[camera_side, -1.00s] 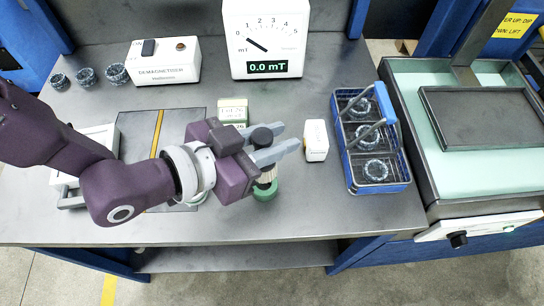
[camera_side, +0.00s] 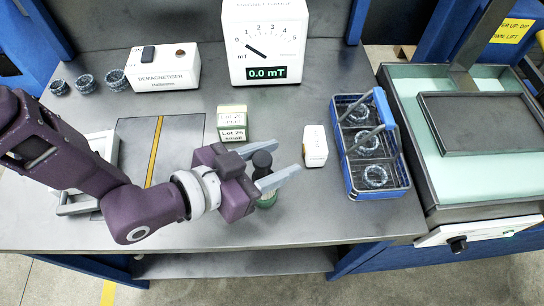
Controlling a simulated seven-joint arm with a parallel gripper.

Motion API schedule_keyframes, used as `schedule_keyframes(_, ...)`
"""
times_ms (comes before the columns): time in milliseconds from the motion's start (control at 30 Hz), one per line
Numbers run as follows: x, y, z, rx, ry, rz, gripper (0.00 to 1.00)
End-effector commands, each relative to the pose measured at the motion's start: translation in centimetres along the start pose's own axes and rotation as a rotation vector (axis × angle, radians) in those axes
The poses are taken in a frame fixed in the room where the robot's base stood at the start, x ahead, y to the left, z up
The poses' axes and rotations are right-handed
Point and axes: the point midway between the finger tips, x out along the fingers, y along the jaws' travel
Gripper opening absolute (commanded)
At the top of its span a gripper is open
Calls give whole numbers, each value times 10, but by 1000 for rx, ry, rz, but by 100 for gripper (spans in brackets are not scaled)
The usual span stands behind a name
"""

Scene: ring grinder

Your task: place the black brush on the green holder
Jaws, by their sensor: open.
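The black brush (camera_side: 262,160) stands upright between the two spread fingers of my gripper (camera_side: 283,159). Its dark round top shows above the near finger. The green holder (camera_side: 267,200) is directly below it, with only part of its green rim visible under the near finger. The near finger hides the place where brush and holder meet, so I cannot see the contact. My gripper is open, with one finger behind the brush and one in front, reaching in from the left.
A white block (camera_side: 315,146) stands right of the fingertips, and stacked lot boxes (camera_side: 233,123) stand behind the gripper. A blue basket (camera_side: 402,160) with rings is farther right. The demagnetiser (camera_side: 165,70) and gauge (camera_side: 265,45) are at the back. The front bench strip is clear.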

Motion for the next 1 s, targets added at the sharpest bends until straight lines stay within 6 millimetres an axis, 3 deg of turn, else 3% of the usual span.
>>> schedule_keyframes(167,-1,0,-2,0,1,0,46)
schedule_keyframes(267,-12,0,-3,0,0,0,46)
schedule_keyframes(700,-108,0,-2,0,-1,-1,46)
schedule_keyframes(1000,-122,0,-2,0,0,0,46)
